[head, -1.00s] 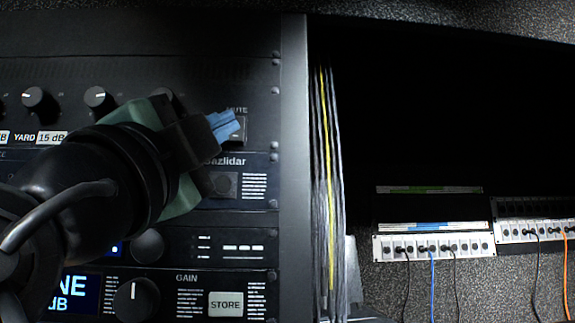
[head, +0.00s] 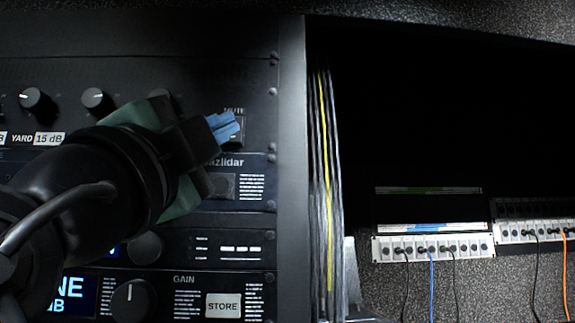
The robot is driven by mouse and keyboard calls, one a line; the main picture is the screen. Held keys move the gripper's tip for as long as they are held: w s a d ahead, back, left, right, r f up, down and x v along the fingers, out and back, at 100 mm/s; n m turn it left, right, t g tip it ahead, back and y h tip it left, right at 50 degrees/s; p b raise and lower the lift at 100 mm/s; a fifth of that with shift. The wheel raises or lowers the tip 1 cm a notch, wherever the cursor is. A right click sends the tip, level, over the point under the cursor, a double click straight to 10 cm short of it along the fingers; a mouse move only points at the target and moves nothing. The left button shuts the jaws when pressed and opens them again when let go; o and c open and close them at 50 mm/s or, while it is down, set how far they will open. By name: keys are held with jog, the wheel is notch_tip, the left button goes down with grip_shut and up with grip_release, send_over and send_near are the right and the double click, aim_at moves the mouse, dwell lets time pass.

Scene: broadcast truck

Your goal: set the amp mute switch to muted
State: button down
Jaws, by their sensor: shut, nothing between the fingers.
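The amp mute switch (head: 236,139) is a small dark rocker under the MUTE label (head: 234,111), near the right edge of the rack's upper panel. My gripper (head: 224,127) has blue fingertips, shut and empty, right at the switch. The fingertips cover its upper left part, and only its lower right part shows. I cannot tell whether they touch it or which way the rocker is set.
Knobs (head: 97,99) line the same panel to the left. A panel with a dark square button (head: 222,186) sits just below, and a STORE button (head: 223,305) lower down. Cables (head: 325,180) hang right of the rack. Patch strips (head: 432,248) stand farther right.

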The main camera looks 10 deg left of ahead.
jog(key=shift+d, duration=0.1)
jog(key=shift+w, duration=0.15)
dwell(0.6)
jog(key=shift+w+a, duration=0.2)
jog(key=shift+w, duration=0.1)
jog(key=shift+w+f, duration=0.1)
jog(key=shift+w, duration=0.2)
dwell(0.6)
jog(key=shift+s, duration=0.15)
jog(key=shift+s+d+b, duration=0.1)
jog(key=shift+s+b, duration=0.25)
jog(key=shift+s, duration=0.3)
